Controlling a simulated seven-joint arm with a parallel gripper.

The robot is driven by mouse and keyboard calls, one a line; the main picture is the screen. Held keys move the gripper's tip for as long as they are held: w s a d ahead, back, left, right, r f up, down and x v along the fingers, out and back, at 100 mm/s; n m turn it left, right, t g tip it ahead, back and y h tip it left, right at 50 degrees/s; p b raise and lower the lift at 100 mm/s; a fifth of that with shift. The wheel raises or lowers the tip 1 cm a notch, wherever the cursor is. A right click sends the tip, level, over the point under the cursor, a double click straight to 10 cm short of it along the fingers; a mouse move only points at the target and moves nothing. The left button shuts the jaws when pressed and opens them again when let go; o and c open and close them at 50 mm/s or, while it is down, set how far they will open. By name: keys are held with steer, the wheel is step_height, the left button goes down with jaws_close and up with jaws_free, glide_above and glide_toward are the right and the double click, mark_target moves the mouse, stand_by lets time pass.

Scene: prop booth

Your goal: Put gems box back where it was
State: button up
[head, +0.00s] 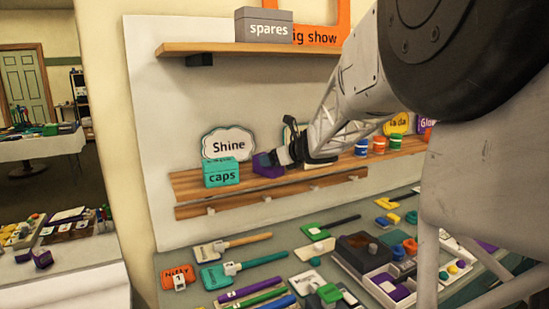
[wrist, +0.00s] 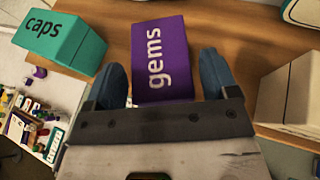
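The purple gems box (wrist: 163,50) is on the wooden shelf, its label reading sideways in the wrist view. In the head view the gems box (head: 267,168) shows just right of the teal caps box. My gripper (wrist: 165,80) has its two blue fingers on either side of the gems box, with a narrow gap visible at each side, so it looks open. In the head view my gripper (head: 283,158) is at the box's right side, partly hidden by its own wrist.
The teal caps box (head: 221,173) stands left of the gems box, with the Shine sign (head: 228,143) behind. A cream box (wrist: 291,95) stands to the right in the wrist view. An upper shelf (head: 225,47) holds a grey spares box (head: 263,27). Many items cover the table below.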

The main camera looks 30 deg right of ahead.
steer(key=shift+o, duration=0.4)
steer(key=shift+r, duration=0.1)
steer(key=shift+s+r, duration=0.1)
steer(key=v, duration=1.1)
steer(key=shift+s+d, duration=0.25)
steer(key=shift+s, duration=0.05)
steer(key=shift+a+r, duration=0.15)
steer(key=shift+r, duration=0.05)
steer(key=s+a+r+m+t+h, duration=0.1)
steer(key=a+r+m+t+h, duration=0.3)
steer(key=m, duration=0.7)
steer(key=s+a+f+m+g, duration=0.4)
steer(key=s+a+f+m, duration=0.3)
steer(key=s+m, duration=0.3)
steer(key=s+a+f+m+g, duration=0.5)
steer(key=s+m, duration=0.4)
steer(key=s, duration=0.2)
steer(key=s+a+f+m+g+h, duration=0.1)
steer(key=s+a+f+m+g, duration=0.3)
steer(key=s+a+f+m, duration=0.4)
steer(key=s+a+m, duration=0.1)
steer(key=s+m, duration=0.1)
steer(key=s, duration=0.1)
steer(key=shift+a+f+m+g, duration=0.3)
steer(key=shift+a+g, duration=0.05)
steer(key=shift+g, duration=0.05)
